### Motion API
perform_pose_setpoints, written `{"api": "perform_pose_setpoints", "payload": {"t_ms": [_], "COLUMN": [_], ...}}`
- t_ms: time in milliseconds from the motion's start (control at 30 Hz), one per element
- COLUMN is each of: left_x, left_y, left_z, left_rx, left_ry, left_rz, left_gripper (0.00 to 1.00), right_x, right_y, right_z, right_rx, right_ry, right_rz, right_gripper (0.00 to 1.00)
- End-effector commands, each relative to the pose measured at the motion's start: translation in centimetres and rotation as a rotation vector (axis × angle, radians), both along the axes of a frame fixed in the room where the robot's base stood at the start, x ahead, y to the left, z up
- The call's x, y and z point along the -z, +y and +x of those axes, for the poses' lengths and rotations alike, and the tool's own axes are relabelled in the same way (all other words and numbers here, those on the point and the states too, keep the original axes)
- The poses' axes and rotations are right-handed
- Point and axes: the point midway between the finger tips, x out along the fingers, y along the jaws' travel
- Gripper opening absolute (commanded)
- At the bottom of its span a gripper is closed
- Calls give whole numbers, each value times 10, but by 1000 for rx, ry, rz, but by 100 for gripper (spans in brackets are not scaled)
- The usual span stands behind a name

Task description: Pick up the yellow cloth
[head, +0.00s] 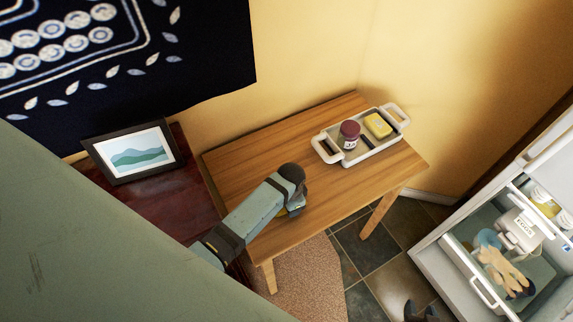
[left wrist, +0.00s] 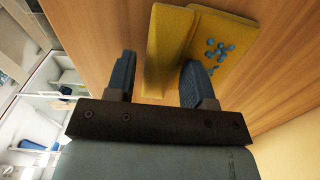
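The yellow cloth (left wrist: 167,48) is folded, with a blue dotted patch, and lies on the wooden table. In the head view only a small yellow edge of it (head: 296,209) shows beside my left wrist, which hides the rest. My left gripper (left wrist: 158,64) is open just at the cloth, with a folded part of the cloth between its fingers and one finger in front of the patterned part. I cannot tell whether the fingers touch it.
A white tray (head: 371,152) at the table's back right holds a dark red jar (head: 349,134) and a yellow block (head: 378,125). A framed picture (head: 134,153) stands on a dark red cabinet at left. An open fridge drawer (head: 463,261) with gloves (head: 503,270) is at right.

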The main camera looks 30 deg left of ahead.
Motion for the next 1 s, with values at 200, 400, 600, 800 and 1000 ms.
{"api": "perform_pose_setpoints", "payload": {"t_ms": [200,400,600,800,1000], "left_x": [0,-1,-8,-41,-102], "left_y": [0,0,0,0,0], "left_z": [0,0,0,1,1], "left_rx": [0,0,0,-1,0], "left_ry": [0,0,0,-5,-7], "left_rz": [0,0,0,-1,-1], "left_gripper": [6,6,6,6,6], "right_x": [0,-3,-3,-1,2], "right_y": [0,1,1,0,-2], "right_z": [-1,0,0,-1,-2], "right_rx": [-4,-7,-9,-17,-31], "right_ry": [0,-5,-7,-10,-14], "right_rz": [-3,-1,-2,-12,-24], "right_gripper": [40,40,40,40,40]}}
